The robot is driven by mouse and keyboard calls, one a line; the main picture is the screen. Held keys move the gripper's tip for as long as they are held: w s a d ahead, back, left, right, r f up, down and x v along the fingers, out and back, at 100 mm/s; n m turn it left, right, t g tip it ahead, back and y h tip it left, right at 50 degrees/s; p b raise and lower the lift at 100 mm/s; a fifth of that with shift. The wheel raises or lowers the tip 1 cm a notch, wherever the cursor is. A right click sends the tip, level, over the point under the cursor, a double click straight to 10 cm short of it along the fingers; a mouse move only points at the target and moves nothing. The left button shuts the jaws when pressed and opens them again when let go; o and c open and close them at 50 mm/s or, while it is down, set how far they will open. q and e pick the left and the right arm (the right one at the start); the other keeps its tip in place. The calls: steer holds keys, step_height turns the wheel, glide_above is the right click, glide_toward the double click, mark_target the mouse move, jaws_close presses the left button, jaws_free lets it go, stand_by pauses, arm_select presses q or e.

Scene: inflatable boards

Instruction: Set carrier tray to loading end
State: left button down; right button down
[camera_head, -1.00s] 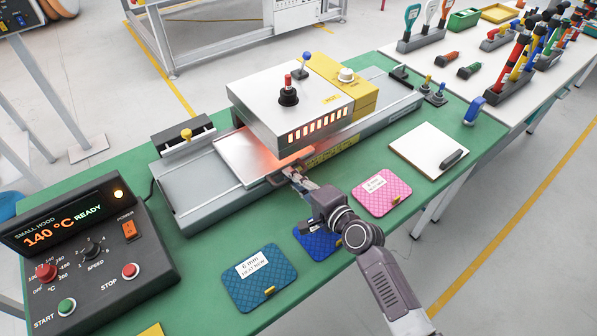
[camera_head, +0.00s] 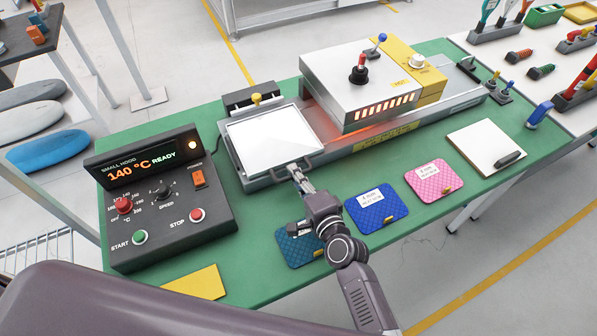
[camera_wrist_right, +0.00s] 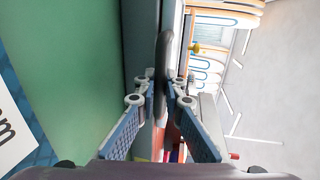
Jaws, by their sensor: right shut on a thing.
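The pale carrier tray (camera_head: 270,138) lies at the left end of the grey rail bed (camera_head: 340,162), clear of the hood (camera_head: 345,78). In the right wrist view, the blue-padded fingers of the gripper (camera_wrist_right: 163,90) close around the dark handle bar (camera_wrist_right: 163,55). My left gripper is out of view.
A control box (camera_head: 160,195) reading 140 °C READY stands left of the bed. Teal (camera_head: 300,247), blue (camera_head: 376,207) and pink (camera_head: 433,180) pads lie in front. A black block with a yellow knob (camera_head: 257,99) stands behind the tray.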

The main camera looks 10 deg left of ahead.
steer(key=shift+s+a+f, duration=0.15)
steer(key=shift+s+a, duration=0.05)
steer(key=shift+a, duration=0.05)
steer(key=c, duration=2.1)
jaws_free()
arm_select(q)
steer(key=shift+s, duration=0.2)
arm_select(e)
steer(key=shift+o, duration=0.4)
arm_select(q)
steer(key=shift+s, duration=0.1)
arm_select(e)
steer(key=shift+d, duration=0.1)
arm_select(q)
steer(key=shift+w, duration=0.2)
arm_select(e)
steer(key=v, duration=1.2)
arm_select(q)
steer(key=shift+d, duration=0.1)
